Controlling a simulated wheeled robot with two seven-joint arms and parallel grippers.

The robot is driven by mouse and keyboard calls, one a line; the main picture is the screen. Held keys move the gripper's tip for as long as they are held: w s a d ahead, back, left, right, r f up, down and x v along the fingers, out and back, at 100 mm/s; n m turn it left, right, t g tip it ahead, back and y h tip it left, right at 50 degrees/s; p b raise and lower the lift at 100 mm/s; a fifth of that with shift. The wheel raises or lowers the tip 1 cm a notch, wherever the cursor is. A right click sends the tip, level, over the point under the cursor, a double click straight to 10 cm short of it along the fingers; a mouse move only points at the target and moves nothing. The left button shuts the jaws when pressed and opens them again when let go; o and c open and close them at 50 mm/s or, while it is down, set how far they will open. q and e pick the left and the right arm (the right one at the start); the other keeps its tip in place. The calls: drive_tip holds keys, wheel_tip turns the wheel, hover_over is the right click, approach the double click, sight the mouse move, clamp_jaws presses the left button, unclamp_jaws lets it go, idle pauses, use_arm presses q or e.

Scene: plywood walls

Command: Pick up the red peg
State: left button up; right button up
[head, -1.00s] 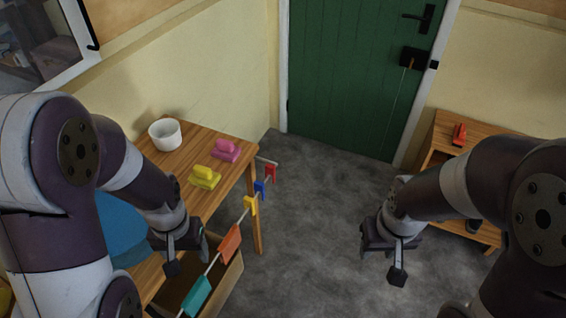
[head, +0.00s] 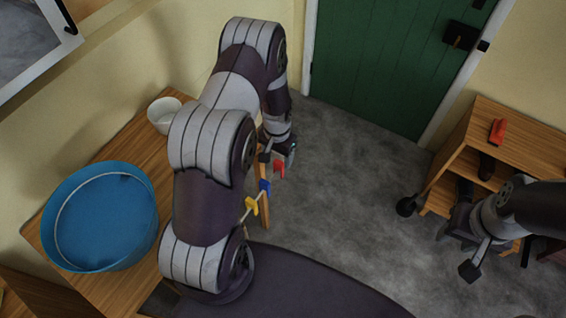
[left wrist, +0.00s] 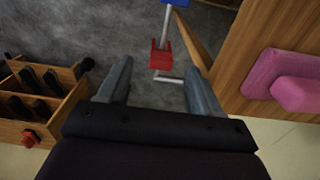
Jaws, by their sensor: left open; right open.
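The red peg (head: 279,169) sits at the far end of a thin rail, just below my left gripper (head: 277,157) in the head view. In the left wrist view the red peg (left wrist: 160,57) shows ahead of the left gripper (left wrist: 158,72), roughly centred between its two open fingers. I see no finger touching it. A blue peg (head: 264,185) and a yellow peg (head: 251,206) sit further along the rail. My right gripper (head: 438,238) is open and empty near the shelf at the right.
A wooden table (head: 118,150) carries a blue tub (head: 104,215) and a white bowl (head: 163,114). A pink block (left wrist: 283,78) lies beside my left gripper. A wooden shelf (head: 515,135) with a red object (head: 497,131) stands right. The grey floor (head: 345,190) is clear.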

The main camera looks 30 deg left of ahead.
sight(279, 162)
use_arm(q)
drive_tip(key=f, duration=0.5)
drive_tip(key=f+p, duration=0.1)
drive_tip(key=f, duration=0.1)
drive_tip(key=shift+w+a+f, duration=0.1)
drive_tip(key=shift+w+f, duration=0.1)
drive_tip(key=shift+w, duration=0.15)
drive_tip(key=shift+w+f, duration=0.1)
drive_tip(key=shift+w, duration=0.05)
drive_tip(key=c, duration=1.1)
